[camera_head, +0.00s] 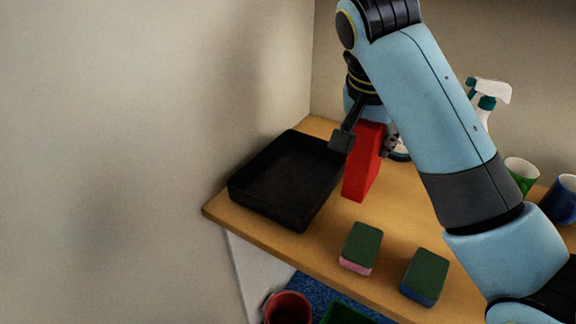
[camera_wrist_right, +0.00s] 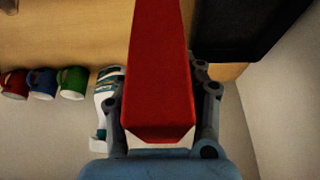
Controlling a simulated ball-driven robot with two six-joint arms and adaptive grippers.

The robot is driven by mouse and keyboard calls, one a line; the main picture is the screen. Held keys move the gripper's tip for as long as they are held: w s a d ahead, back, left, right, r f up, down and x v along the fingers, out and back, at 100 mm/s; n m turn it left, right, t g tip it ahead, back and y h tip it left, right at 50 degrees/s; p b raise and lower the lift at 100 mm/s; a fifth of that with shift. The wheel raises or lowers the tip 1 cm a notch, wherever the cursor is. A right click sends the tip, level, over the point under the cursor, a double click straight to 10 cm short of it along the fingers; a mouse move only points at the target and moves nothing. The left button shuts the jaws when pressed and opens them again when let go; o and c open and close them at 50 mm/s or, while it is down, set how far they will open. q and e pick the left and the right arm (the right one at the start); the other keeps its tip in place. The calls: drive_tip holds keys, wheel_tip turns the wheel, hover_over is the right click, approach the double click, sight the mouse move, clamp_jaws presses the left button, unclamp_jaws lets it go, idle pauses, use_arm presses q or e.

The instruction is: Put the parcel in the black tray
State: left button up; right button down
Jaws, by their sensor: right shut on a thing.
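The parcel (camera_head: 364,163) is a red box, upright at the right side of the black tray (camera_head: 254,202). My right gripper (camera_head: 366,142) is shut on the parcel from above, one finger on each side. In the right wrist view the parcel (camera_wrist_right: 161,75) fills the middle between the fingers of my right gripper (camera_wrist_right: 160,105). The black tray also shows there at the upper right (camera_wrist_right: 245,28). The tray looks empty. I cannot tell whether the parcel's bottom touches the table. My left gripper is in neither view.
Two sponges, one green and pink (camera_head: 361,247) and one green and blue (camera_head: 425,276), lie near the table's front edge. A spray bottle (camera_head: 487,97), a green mug (camera_head: 521,173) and a blue mug (camera_head: 560,199) stand behind my arm. A wall is left of the tray.

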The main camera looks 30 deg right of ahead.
drive_tip(key=w+a+f, duration=0.1)
drive_tip(key=w+f, duration=0.2)
drive_tip(key=w+a+f, duration=0.1)
drive_tip(key=w+f, duration=0.3)
drive_tip(key=w+a+f, duration=0.1)
drive_tip(key=w+f, duration=0.2)
drive_tip(key=f, duration=0.1)
drive_tip(key=shift+w+a+b, duration=0.3)
drive_tip(key=shift+w+a, duration=0.05)
drive_tip(key=c, duration=0.8)
unclamp_jaws()
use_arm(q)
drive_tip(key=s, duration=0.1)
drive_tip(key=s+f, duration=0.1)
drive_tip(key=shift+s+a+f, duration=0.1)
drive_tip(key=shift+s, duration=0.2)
